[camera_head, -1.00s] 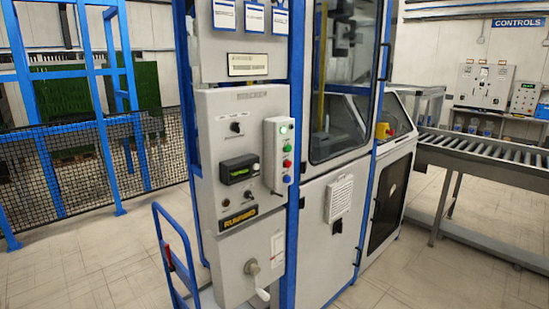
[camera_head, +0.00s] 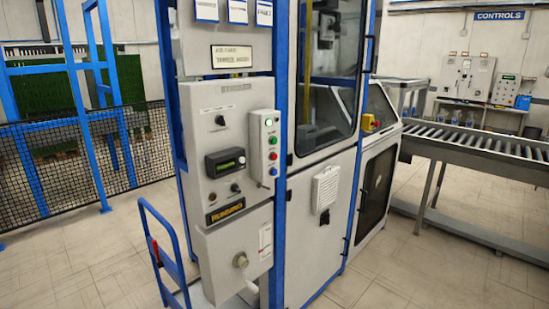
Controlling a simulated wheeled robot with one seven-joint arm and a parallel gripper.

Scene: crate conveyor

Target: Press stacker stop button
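A grey push-button box (camera_head: 257,172) is mounted on the right side of the stacker's control cabinet (camera_head: 200,130). To the left of the box is a dark display (camera_head: 226,162) with green characters. Below it is a yellow-lettered sign (camera_head: 226,212) reading roughly "RUNNING". My gripper is not in view.
A blue handrail trolley (camera_head: 165,245) stands at the cabinet's lower left. A handle (camera_head: 243,265) juts from the lower cabinet. A mesh fence (camera_head: 60,165) is at left, a roller conveyor (camera_head: 480,145) at right. Floor is open in front of both sides.

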